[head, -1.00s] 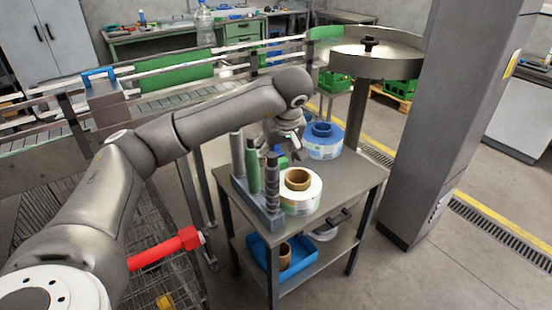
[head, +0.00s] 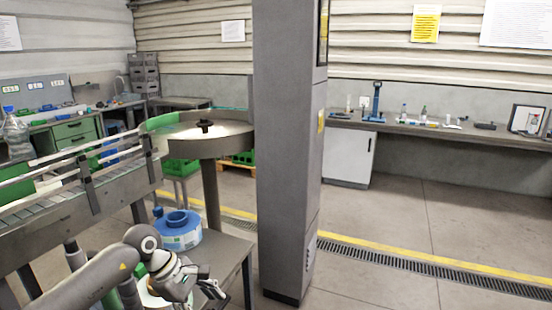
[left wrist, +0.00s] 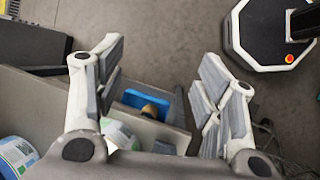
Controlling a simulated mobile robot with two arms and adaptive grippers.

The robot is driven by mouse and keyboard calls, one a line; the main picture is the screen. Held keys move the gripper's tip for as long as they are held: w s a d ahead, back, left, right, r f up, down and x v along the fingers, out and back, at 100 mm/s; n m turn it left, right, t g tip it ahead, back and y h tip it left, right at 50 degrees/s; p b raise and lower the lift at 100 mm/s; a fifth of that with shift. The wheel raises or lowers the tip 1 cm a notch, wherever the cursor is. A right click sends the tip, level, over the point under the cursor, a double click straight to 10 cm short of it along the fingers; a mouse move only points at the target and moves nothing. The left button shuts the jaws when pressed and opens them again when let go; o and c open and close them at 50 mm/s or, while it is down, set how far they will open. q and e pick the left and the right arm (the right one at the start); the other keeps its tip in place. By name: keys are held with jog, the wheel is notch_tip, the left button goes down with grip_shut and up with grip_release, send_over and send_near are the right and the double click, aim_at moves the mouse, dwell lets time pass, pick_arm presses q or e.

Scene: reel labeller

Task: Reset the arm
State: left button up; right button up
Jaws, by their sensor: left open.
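My left arm comes in from the lower left in the head view, and its gripper (head: 208,287) hangs over the front part of the small grey table (head: 232,246). In the left wrist view the left gripper (left wrist: 155,85) has its fingers wide apart with nothing between them. Below it show the table's edge and a blue tray (left wrist: 146,103) on the lower shelf. My right gripper is in neither view.
A white reel (left wrist: 118,134) is partly hidden by a finger. A grey column (head: 284,150) rises right of the table. A round turntable (head: 205,132) stands behind. The floor at right is clear.

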pick_arm(q)
jog(key=w+d+f+n+t+h, duration=0.2)
jog(key=d+f+n+t+h, duration=0.2)
jog(key=d+f+n+h, duration=0.8)
jog(key=s+a+f+n+t+y, duration=0.35)
jog(key=a+f+n+y, duration=0.3)
jog(key=f+n, duration=0.6)
jog(key=s+a+f+n+t+y, duration=0.35)
jog(key=a+f+n+y, duration=0.3)
jog(key=f+n, duration=0.6)
jog(key=s+a+f+n+g+y, duration=0.25)
jog(key=s+f+n, duration=0.35)
jog(key=s, duration=0.4)
jog(key=s+a+f+n+g+y, duration=0.1)
jog(key=s+a+f+n+g, duration=0.2)
jog(key=s+f+n, duration=0.5)
jog(key=s+f+n+g, duration=0.2)
jog(key=s, duration=1.1)
jog(key=s+f+n+g, duration=0.2)
jog(key=s+g, duration=0.1)
jog(key=s, duration=1)
jog(key=shift+f+y, duration=0.25)
jog(key=shift+y, duration=0.2)
jog(key=shift+d, duration=0.1)
